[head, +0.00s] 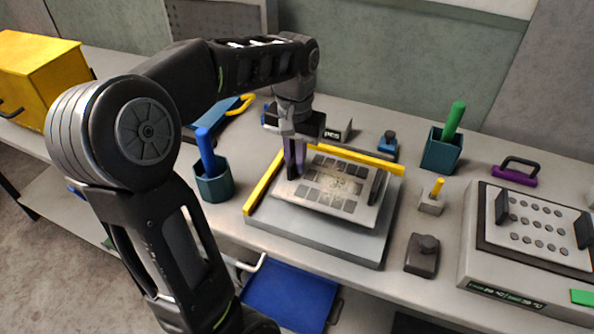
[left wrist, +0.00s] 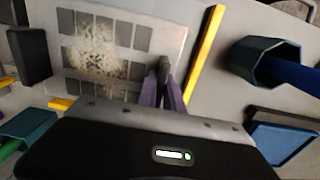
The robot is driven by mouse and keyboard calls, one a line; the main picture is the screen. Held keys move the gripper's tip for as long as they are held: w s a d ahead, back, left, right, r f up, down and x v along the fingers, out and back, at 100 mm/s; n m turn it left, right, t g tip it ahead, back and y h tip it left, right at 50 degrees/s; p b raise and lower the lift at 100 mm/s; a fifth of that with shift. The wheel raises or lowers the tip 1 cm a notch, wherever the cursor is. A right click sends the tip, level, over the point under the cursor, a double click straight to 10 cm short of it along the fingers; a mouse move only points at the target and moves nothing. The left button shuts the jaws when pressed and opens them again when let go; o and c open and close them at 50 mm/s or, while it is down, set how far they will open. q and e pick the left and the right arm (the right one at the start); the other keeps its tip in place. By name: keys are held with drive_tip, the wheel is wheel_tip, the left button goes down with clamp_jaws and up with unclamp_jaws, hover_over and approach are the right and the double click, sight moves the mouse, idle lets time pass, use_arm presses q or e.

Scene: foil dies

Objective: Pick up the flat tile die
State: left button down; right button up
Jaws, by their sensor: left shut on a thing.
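The flat tile die (head: 325,188) is a light grey plate with rows of dark square tiles and a pale speckled patch in its middle. It is over the grey bed (head: 372,247) with yellow rails, turned a little relative to it; I cannot tell whether it touches the bed. A dark upright grip (head: 377,186) stands at its right end. My left gripper (head: 293,165) points down at its left end, shut on the grip there, which the fingers mostly hide. In the left wrist view the purple fingers (left wrist: 168,92) close around that dark grip beside the tiles (left wrist: 105,50). My right gripper is not in view.
Yellow rails (head: 352,158) edge the bed. A teal cup with a blue handle (head: 213,184) stands left, another with a green handle (head: 441,152) back right. A second die with round dots (head: 540,225) sits on a block at the right. A dark knobbed weight (head: 422,256) stands near the front.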

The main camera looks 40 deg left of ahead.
use_arm(q)
wheel_tip(320, 180, up, 6)
drive_tip(key=shift+f, duration=0.1)
idle(0.8)
